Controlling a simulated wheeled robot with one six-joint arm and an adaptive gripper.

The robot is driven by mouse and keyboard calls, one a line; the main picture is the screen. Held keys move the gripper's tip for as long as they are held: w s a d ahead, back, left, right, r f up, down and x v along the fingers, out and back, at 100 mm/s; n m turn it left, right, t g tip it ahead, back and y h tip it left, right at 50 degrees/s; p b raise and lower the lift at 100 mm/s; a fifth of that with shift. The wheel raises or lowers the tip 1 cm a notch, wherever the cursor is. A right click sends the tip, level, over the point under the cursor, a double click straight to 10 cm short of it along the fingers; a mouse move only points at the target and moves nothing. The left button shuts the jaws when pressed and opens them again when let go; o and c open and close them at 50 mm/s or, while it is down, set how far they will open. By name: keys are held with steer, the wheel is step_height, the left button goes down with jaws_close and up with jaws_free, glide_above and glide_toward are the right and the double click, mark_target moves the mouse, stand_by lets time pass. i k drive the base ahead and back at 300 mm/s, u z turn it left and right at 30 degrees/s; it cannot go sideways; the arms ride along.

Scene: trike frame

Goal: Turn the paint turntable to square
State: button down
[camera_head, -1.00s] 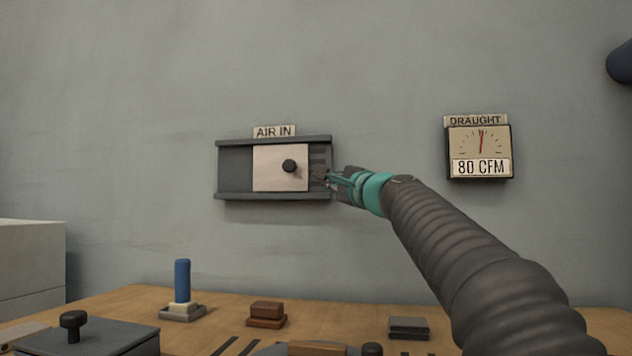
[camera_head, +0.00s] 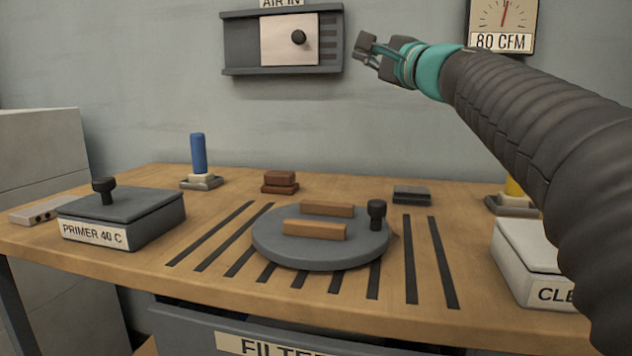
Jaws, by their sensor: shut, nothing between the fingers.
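The paint turntable (camera_head: 275,246) is a round grey disc on the wooden bench. Two parallel wooden blocks (camera_head: 315,229) lie across it, slightly tilted from the bench's front edge. A dark upright knob (camera_head: 377,212) stands at its right rim. Dark stripes (camera_head: 373,279) on the bench run out from around and under the disc. My gripper (camera_head: 364,49) is above and behind the turntable, in front of the wall to the right of the air slide. It is shut and empty, apart from everything.
The AIR IN slide (camera_head: 275,40) and 80 CFM gauge (camera_head: 503,24) are on the wall. A PRIMER 40 C box (camera_head: 121,217) stands left; a white lidded box (camera_head: 528,262) stands right, partly behind my arm. A blue-handled item (camera_head: 198,155) and brown blocks (camera_head: 280,182) stand at the back.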

mark_target(308, 234)
steer(key=k, duration=0.95)
